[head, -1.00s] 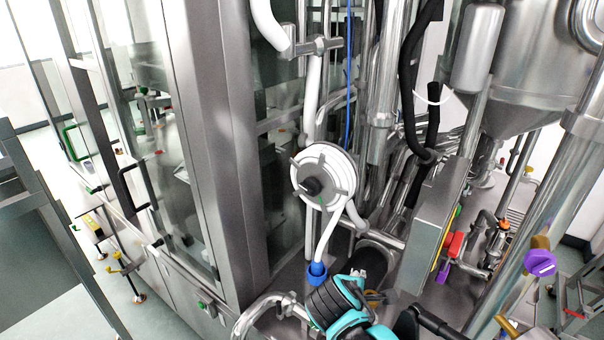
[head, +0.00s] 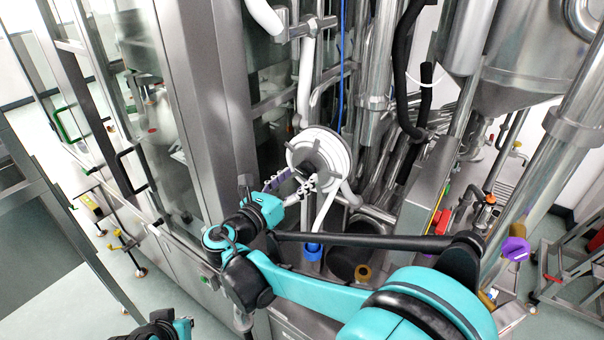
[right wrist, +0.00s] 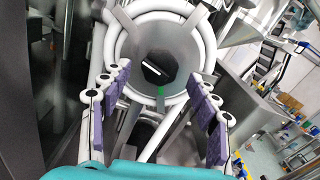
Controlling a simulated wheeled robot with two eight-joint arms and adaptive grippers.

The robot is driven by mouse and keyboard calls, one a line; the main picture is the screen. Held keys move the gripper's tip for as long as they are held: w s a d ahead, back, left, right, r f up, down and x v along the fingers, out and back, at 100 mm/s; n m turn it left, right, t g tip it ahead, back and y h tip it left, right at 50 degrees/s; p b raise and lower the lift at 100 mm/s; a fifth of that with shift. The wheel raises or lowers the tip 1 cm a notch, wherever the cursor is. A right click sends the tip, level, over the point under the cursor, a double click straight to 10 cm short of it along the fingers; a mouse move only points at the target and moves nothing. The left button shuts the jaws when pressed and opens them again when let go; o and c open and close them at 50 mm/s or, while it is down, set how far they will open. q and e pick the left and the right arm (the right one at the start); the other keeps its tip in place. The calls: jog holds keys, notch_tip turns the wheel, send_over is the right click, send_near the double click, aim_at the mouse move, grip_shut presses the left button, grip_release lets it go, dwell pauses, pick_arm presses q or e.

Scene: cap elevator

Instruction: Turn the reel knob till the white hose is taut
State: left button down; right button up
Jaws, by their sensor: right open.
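The white hose reel (head: 338,148) stands by the steel pipework, with a dark knob (head: 309,160) at its middle. The right wrist view shows the reel (right wrist: 205,42) face-on, its dark knob (right wrist: 157,68) and a green mark on the hub. A white hose (head: 325,212) runs from the reel down to a blue fitting (head: 313,251); I cannot tell how tight it is. My right gripper (head: 291,182) is open in front of the reel. In the right wrist view its purple-padded fingers (right wrist: 158,97) are spread, with the knob framed beyond them and nothing held. My left gripper is not seen.
A steel cabinet (head: 188,90) stands left of the reel. Black hoses (head: 408,80) and steel pipes (head: 380,50) crowd its right. A steel box (head: 425,190) with red and yellow parts stands further right. A thick white hose (head: 306,75) hangs above the reel.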

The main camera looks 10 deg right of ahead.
aim_at(306, 171)
jog(key=shift+x, duration=1.25)
jog(key=c, duration=1.1)
